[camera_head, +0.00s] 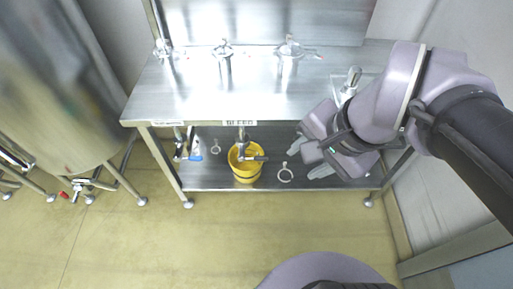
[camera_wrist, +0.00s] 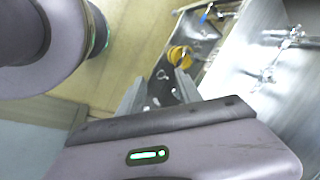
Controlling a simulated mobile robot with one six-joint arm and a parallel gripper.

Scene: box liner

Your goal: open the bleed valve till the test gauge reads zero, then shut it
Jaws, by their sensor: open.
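My gripper (camera_head: 308,160) is open and empty, low at the right front of the steel bench. Its two fingers also show apart in the wrist view (camera_wrist: 162,78). A small valve with a dark lever (camera_head: 250,157) hangs under the bench front, over the yellow bucket (camera_head: 246,178), left of my gripper and apart from it. Another with a blue handle (camera_head: 195,150) hangs farther left. Fittings stand on the bench top (camera_head: 223,50), (camera_head: 289,48); no gauge face or reading can be made out.
The bench (camera_head: 255,98) has a lower shelf (camera_head: 215,178) carrying the bucket and a loose ring (camera_head: 285,175). A big steel tank (camera_head: 60,80) stands at the left, with a red-handled valve (camera_head: 76,192) low down. The floor (camera_head: 150,245) in front is clear.

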